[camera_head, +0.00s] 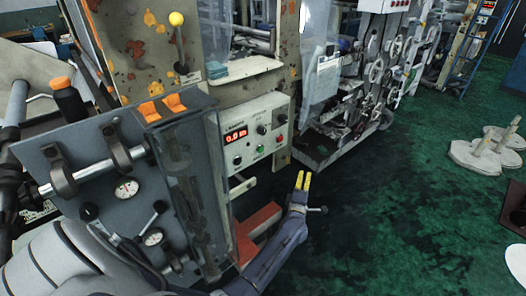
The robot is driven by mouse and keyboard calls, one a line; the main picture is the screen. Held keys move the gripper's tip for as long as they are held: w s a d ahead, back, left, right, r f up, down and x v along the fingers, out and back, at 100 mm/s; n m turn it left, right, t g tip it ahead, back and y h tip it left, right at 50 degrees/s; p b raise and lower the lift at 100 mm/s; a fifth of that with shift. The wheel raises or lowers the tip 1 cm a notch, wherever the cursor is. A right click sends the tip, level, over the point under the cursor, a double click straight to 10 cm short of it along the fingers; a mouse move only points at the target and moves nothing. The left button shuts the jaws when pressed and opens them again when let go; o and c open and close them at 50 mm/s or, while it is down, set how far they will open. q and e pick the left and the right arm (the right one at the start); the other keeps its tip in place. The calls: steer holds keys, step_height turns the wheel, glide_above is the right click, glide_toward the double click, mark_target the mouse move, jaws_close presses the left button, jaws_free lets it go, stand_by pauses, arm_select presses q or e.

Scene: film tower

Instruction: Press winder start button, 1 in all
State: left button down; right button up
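The winder control box (258,130) is a pale panel at the centre of the head view. It has a lit red display (236,135), dark knobs, a green button (260,148) low in the middle and a red button (280,138) at its right. Lettering by the buttons is too small to read. My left gripper (303,181), with yellow fingertips, is to the lower right of the box, apart from it. Its fingers are close together with nothing visible between them, and it looks shut. My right gripper is not in view.
A grey plate with gauges (126,189) and a clear-covered housing stand left of the box. A red block (258,219) lies low beside my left arm. A lever with a yellow knob (177,19) rises above.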

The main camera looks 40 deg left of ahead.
mark_target(260, 149)
arm_select(q)
steer(key=s+a+r+n+g+y, duration=0.2)
steer(key=a+r+n+y, duration=0.3)
steer(key=n, duration=0.9)
steer(key=shift+s+a+r+n+g+y, duration=0.4)
steer(key=shift+a+g, duration=0.5)
steer(key=shift+a, duration=0.3)
steer(key=shift+w, duration=0.1)
steer(key=w+a, duration=0.2)
steer(key=a, duration=0.6)
steer(key=shift+a, duration=0.2)
